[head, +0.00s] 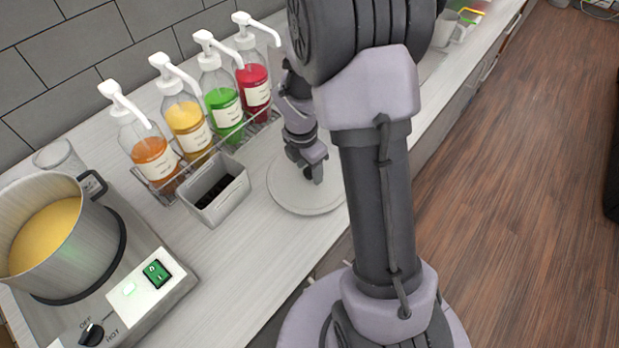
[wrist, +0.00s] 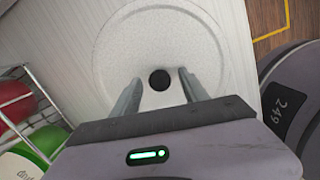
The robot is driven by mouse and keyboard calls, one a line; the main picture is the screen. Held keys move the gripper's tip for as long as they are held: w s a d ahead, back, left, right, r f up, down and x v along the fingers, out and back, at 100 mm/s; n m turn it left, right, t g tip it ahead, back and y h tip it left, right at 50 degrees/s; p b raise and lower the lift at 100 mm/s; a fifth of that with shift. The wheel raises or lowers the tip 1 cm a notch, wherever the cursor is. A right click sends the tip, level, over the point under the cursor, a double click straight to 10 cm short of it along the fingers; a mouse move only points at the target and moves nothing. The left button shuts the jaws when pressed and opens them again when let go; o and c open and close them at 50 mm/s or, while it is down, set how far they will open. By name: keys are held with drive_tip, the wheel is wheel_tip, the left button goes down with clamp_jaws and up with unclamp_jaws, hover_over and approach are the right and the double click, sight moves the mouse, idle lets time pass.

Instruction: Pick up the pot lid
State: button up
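The pot lid (head: 290,190) is a round, pale grey disc lying flat on the white counter. In the wrist view the lid (wrist: 195,45) shows a black round knob (wrist: 159,79) at its middle. My gripper (head: 312,172) is over the lid in the head view. In the wrist view my gripper (wrist: 159,82) is open, with one finger on each side of the knob and a gap on both sides. I cannot tell how far the fingertips are above the lid. My arm hides part of the lid's right side in the head view.
A grey bin (head: 218,190) stands left of the lid. Several pump bottles stand in a wire rack (head: 165,190) behind it. A steel pot (head: 75,245) with yellow liquid sits on a hot plate (head: 175,290) at the left. Bare counter (head: 240,260) lies in front of the bin.

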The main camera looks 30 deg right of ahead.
clamp_jaws()
drive_tip(key=shift+r, duration=0.1)
